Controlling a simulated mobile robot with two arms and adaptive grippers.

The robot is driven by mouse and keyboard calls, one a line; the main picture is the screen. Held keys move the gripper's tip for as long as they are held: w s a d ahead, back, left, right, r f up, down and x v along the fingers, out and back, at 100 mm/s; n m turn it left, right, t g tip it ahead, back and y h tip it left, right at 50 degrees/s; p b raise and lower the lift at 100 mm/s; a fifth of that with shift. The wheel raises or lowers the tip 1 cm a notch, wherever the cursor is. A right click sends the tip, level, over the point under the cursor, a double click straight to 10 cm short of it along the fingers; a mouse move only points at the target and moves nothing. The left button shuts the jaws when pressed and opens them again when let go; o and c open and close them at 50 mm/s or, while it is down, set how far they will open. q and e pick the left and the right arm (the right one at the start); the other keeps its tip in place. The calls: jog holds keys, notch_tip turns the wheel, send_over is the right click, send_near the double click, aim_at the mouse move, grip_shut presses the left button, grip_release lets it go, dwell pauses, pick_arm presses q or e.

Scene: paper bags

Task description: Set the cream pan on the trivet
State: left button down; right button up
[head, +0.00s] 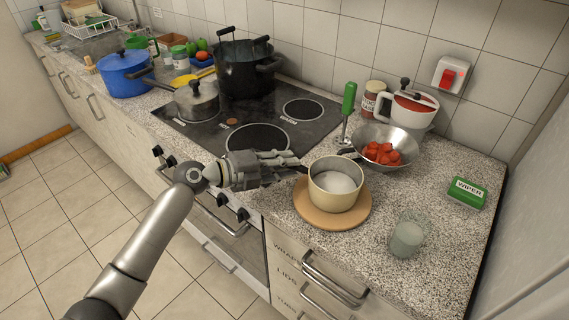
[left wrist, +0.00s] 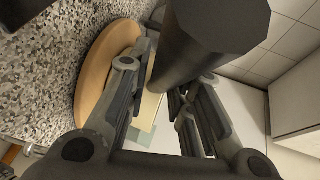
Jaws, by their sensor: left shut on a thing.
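The cream pan (head: 333,203), with pale contents, is upright over the round wooden trivet (head: 306,211) near the counter's front edge. The trivet's rim shows around the pan's base; I cannot tell whether the base touches it. My left gripper (head: 291,161) is shut on the pan's dark handle at the pan's left. In the left wrist view the handle (left wrist: 208,45) lies between the fingers of the gripper (left wrist: 165,92), with the trivet (left wrist: 97,72) beside it. The pan's body is mostly hidden there. My right gripper is not in view.
A metal colander (head: 371,138) with red pieces stands close behind the pan. A glass (head: 407,238) stands at its right front, and a green wiper box (head: 467,193) farther right. The cooktop (head: 190,137) holds a black pot (head: 243,72) and a lidded saucepan (head: 196,103).

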pick_arm(q)
jog(key=c, duration=1.3)
grip_release()
jog(key=shift+r, duration=0.1)
jog(key=shift+s+a, duration=0.2)
jog(key=shift+a, duration=0.15)
jog(key=b+v, duration=0.3)
jog(key=v, duration=0.8)
jog(key=shift+b, duration=0.35)
